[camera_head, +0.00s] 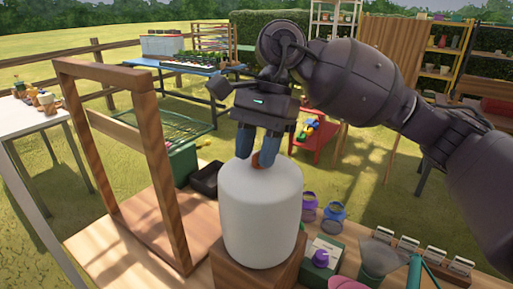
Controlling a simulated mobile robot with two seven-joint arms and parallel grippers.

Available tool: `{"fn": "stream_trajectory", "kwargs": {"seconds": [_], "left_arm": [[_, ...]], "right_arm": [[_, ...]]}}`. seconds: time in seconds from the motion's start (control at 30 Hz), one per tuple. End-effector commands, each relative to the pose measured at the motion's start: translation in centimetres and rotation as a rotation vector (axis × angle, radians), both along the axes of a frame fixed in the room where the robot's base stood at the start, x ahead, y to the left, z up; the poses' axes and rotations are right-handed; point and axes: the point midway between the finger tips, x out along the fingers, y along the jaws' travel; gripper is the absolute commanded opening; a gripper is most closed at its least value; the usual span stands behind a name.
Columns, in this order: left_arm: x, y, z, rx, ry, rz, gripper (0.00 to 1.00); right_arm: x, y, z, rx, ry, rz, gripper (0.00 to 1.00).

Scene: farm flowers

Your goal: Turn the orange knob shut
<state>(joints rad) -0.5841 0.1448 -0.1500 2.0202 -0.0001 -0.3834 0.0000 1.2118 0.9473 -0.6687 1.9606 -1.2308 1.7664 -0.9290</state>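A white rounded cylinder (260,215) stands upright on a wooden block (284,274) on the wooden table. A small orange knob (256,160) sits on top of the cylinder, partly hidden by my fingers. My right gripper (257,158) points down over the cylinder's top, its blue fingertips apart on either side of the knob. I cannot tell whether the fingers press on the knob or only surround it. My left gripper is not in view.
An upright wooden frame (158,180) stands left of the cylinder. A black box (205,179), purple-blue jars (332,217), a green box with a purple knob (321,257) and a grey-green funnel (379,257) are close around. A white table (25,118) stands at far left.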

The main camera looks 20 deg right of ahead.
Motion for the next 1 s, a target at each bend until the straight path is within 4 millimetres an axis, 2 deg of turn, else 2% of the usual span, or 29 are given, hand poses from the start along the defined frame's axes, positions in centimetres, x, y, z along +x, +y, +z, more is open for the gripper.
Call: {"fn": "stream_trajectory", "kwargs": {"seconds": [0.17,0.3,0.37,0.67,1.0], "left_arm": [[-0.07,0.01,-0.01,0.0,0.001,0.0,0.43],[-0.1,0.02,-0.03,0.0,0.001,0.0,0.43],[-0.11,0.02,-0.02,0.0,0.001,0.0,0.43],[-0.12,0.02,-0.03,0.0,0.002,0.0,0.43],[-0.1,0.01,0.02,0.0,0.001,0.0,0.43]], "right_arm": [[0.0,0.01,0.01,0.0,0.0,0.0,0.36],[0.01,0.01,0.02,0.0,0.0,0.0,0.15],[0.01,0.01,0.02,0.0,0.0,0.0,0.07],[0.04,0.03,0.04,0.001,0.0,-0.043,0.07],[0.29,0.13,0.1,0.001,-0.003,-0.271,0.07]]}}
